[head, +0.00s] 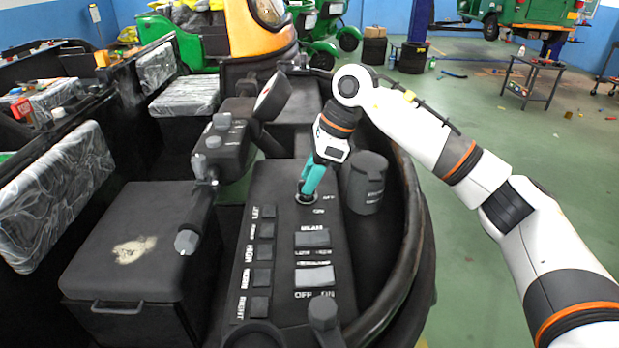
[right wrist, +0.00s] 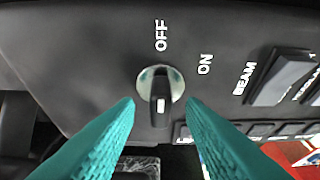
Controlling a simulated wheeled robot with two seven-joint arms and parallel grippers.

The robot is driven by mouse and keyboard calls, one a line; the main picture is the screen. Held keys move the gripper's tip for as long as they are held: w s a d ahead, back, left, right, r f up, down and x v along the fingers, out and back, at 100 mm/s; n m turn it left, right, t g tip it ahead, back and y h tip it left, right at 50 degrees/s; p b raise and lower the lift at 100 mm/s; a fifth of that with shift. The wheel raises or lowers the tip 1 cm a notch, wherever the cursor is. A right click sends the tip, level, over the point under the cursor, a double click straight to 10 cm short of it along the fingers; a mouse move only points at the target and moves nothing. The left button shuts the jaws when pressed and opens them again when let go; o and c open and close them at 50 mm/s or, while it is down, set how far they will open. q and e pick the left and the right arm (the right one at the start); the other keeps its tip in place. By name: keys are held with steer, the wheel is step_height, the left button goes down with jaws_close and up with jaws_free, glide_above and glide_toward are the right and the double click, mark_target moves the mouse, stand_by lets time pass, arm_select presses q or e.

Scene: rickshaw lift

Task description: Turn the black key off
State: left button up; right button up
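The black key (right wrist: 160,92) sits in a round silver ignition switch (right wrist: 177,80) on the dark panel. The key stands vertical in the right wrist view, in line with the OFF label above it; the ON label is up and to the right. My right gripper (right wrist: 161,102) has its two teal fingers on either side of the key, with a visible gap on each side. In the head view, the right gripper (head: 307,190) reaches down to the switch (head: 306,199) and hides most of the key. My left gripper is not in view.
Rocker switches (head: 313,238) line the panel below the key, with a BEAM switch (right wrist: 282,75) close by. A black cylindrical container (head: 365,185) stands right of the gripper.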

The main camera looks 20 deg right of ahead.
steer(key=v, duration=1.1)
steer(key=shift+b, duration=0.45)
